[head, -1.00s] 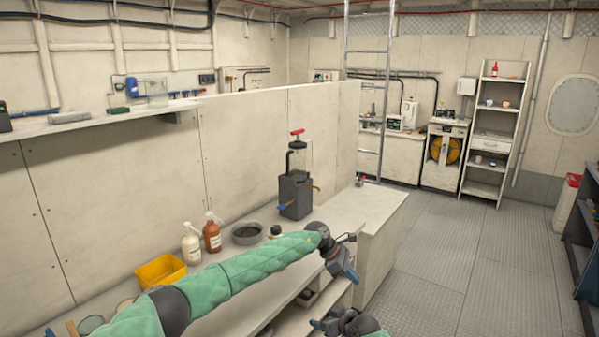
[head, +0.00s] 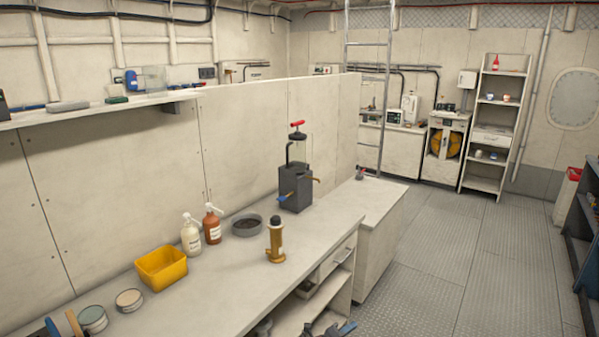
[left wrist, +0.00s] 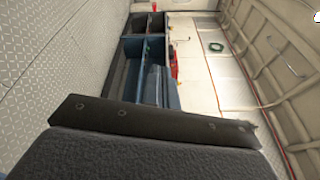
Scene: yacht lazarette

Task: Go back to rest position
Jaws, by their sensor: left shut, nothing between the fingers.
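My left gripper (head: 331,329) shows only in part at the bottom edge of the head view, in front of the bench's open lower shelf. It is shut and empty, and most of it is cut off by the frame. In the left wrist view a dark part of my own arm fills the bottom, and the fingertips do not show. I cannot make out my right gripper in the head view.
The bench (head: 225,285) holds a brass fitting (head: 275,242), a yellow bin (head: 161,268), two pump bottles, a grey bowl (head: 247,225) and a dark pump unit (head: 295,188). The metal floor (head: 440,265) at right is clear. Dark shelving (left wrist: 125,70) shows in the left wrist view.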

